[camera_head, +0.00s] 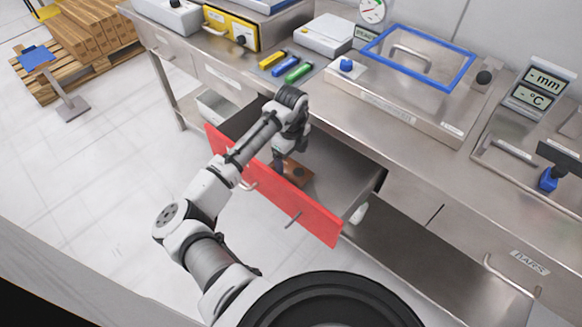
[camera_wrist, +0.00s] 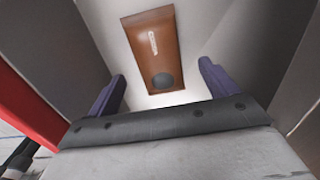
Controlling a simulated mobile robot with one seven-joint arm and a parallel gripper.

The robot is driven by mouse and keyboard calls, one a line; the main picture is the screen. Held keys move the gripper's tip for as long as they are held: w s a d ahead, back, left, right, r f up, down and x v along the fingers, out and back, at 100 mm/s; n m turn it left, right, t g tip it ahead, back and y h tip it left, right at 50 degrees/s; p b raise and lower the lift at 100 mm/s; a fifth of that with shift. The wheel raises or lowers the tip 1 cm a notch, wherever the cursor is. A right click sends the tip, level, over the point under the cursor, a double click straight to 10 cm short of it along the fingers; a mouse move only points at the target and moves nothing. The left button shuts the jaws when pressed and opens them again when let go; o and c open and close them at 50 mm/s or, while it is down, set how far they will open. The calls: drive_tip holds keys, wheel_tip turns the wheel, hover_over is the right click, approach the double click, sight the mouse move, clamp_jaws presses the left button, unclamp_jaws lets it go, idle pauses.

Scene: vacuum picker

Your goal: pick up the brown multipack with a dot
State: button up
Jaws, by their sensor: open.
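The brown multipack (camera_wrist: 152,50) lies flat on the floor of an open drawer in the wrist view. It has a dark round dot near its lower end and a small pale label. In the head view the brown multipack (camera_head: 297,172) is partly hidden by my arm. My gripper (camera_wrist: 160,92) is open, with its two purple fingers on either side of the space below the pack. In the head view my gripper (camera_head: 280,163) reaches down into the drawer beside the pack.
The open drawer (camera_head: 345,180) has a red front panel (camera_head: 312,213) and grey walls close around my gripper. A steel counter (camera_head: 400,110) stands above it, with yellow, blue and green items, a blue-framed lid (camera_head: 418,57) and gauges.

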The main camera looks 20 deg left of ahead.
sight(291, 167)
wheel_tip(291, 167, down, 4)
drive_tip(key=shift+s+f+p, duration=0.1)
drive_tip(key=shift+p, duration=0.5)
drive_tip(key=c, duration=1.1)
drive_tip(key=shift+c, duration=0.3)
drive_tip(key=shift+r, duration=0.2)
